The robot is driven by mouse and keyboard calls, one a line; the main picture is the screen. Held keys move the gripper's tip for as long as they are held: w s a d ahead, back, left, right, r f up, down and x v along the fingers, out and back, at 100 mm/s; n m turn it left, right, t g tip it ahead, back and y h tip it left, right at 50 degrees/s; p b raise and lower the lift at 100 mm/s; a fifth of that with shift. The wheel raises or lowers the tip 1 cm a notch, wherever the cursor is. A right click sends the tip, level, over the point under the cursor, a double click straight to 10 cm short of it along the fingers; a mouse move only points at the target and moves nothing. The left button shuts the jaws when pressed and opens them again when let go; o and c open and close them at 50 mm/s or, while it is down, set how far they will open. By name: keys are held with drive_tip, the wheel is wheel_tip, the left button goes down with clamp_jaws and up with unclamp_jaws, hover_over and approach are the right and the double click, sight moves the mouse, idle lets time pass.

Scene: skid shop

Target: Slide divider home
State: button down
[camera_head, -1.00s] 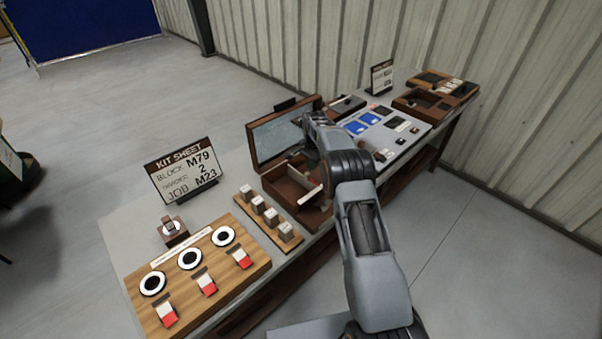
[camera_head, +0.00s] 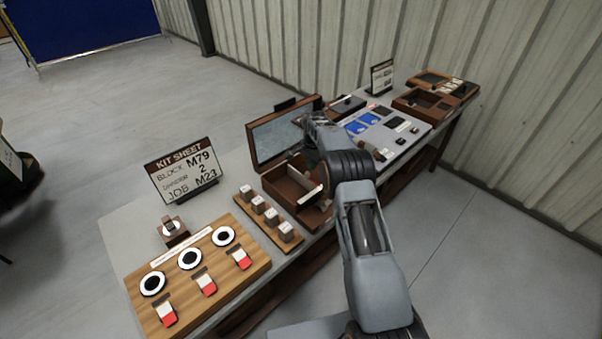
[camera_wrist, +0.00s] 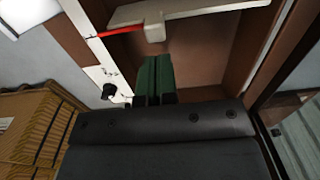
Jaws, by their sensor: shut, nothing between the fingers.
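An open wooden box (camera_head: 283,187) stands mid-bench with its lid raised at the back. A pale divider (camera_head: 309,194) lies across its inside. In the wrist view the pale divider (camera_wrist: 205,11) spans the top of the picture, with a small tab (camera_wrist: 154,30) pointing toward my gripper. My gripper (camera_wrist: 153,66) has green fingers, shut and empty, over the box interior, with a small visible gap below the tab. In the head view my wrist hides part of the box.
A block rack (camera_head: 268,218) stands left of the box, then a wooden panel (camera_head: 215,262) with dials and red-tipped switches. A kit sheet sign (camera_head: 183,170) stands behind. A grey panel (camera_head: 400,128) and an open tray (camera_head: 418,104) lie to the right.

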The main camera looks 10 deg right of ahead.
sight(306, 174)
drive_tip(key=shift+f, duration=0.25)
drive_tip(key=shift+f, duration=0.2)
drive_tip(key=shift+r, duration=0.3)
idle(0.3)
drive_tip(key=shift+s+a+b, duration=0.35)
drive_tip(key=shift+s+a, duration=0.1)
drive_tip(key=shift+a, duration=0.3)
drive_tip(key=shift+s+a+b, duration=0.35)
drive_tip(key=shift+s+a, duration=0.05)
drive_tip(key=shift+a, duration=0.35)
drive_tip(key=shift+s+a, duration=0.1)
drive_tip(key=shift+a, duration=0.05)
drive_tip(key=shift+s+a+b, duration=0.25)
drive_tip(key=shift+s+a, duration=0.15)
drive_tip(key=shift+a, duration=0.3)
drive_tip(key=shift+s+a+b, duration=0.2)
drive_tip(key=shift+s+a, duration=0.2)
drive_tip(key=shift+a, duration=0.25)
drive_tip(key=shift+s+a, duration=0.1)
drive_tip(key=shift+a, duration=0.05)
